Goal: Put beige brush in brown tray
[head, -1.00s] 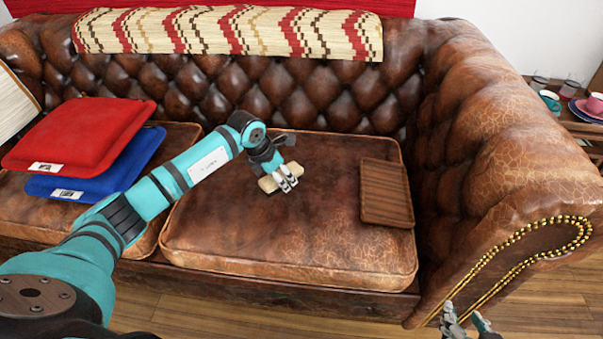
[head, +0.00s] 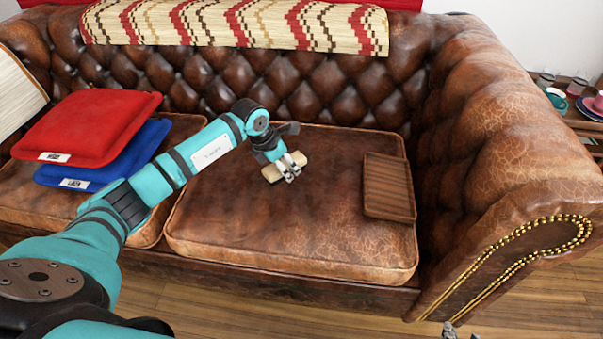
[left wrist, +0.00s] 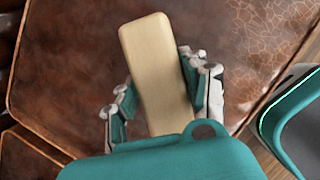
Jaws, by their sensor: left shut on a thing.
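The beige brush (head: 272,174) is a small oblong block over the right seat cushion of the leather sofa. It also shows in the left wrist view (left wrist: 157,75), lying lengthwise between the fingers. My left gripper (head: 291,175) is shut on the brush; its fingers (left wrist: 155,95) are on both sides of it. I cannot tell how far the brush is above the cushion. The brown tray (head: 389,187) lies flat on the same cushion, to the right of the brush, and looks empty. A tip of my right gripper (head: 449,331) shows at the bottom edge; its fingers are mostly cut off.
The cushion (head: 290,235) is bare between brush and tray. The sofa's right armrest (head: 500,140) rises beside the tray. Red (head: 90,125) and blue (head: 150,140) cushions lie on the left seat. A side table with cups (head: 556,98) stands at far right.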

